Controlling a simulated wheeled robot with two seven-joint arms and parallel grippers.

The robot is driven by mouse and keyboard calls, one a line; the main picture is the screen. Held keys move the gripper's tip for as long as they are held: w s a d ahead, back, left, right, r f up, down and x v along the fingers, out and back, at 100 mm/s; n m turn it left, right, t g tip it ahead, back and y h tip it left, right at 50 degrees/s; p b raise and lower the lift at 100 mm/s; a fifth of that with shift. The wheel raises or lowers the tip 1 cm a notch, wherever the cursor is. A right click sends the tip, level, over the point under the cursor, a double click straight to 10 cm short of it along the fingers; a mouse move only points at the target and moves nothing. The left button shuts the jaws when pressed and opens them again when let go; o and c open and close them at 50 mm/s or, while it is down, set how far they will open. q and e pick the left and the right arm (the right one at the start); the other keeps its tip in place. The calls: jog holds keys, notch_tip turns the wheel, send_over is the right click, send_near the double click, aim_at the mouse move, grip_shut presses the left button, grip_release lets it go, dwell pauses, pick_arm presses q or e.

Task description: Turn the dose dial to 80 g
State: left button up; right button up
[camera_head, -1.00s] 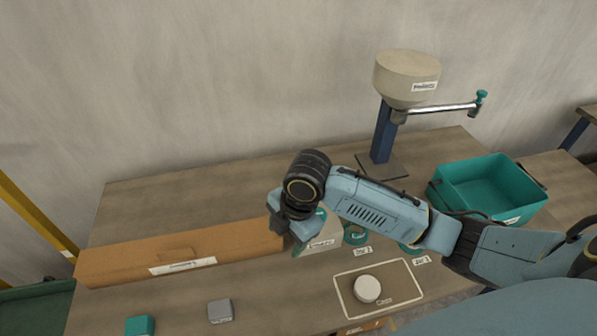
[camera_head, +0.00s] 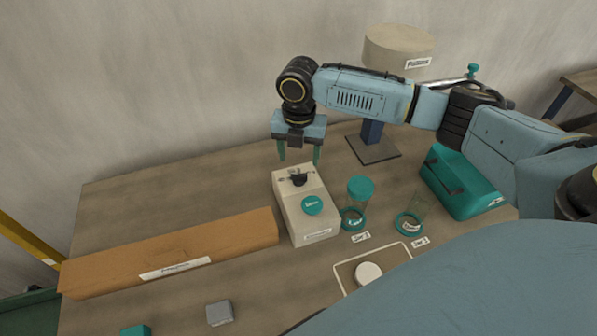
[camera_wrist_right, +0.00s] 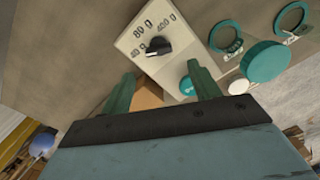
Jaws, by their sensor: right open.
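The dose dial (camera_head: 299,180) is a small black knob at the far end of the top of a pale dosing box (camera_head: 318,226). My left gripper is not in view.
A teal button (camera_head: 312,205) sits nearer on the box. A teal-lidded jar (camera_head: 360,188) and a clear jar (camera_head: 417,205) stand to its right. A long cardboard box (camera_head: 170,254) lies left. The back-left table is clear.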

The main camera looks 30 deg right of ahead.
aim_at(299, 175)
notch_tip(299, 175, down, 7)
jog(key=shift+r+b, duration=0.2)
jog(key=shift+b, duration=0.15)
jog(key=c, duration=1)
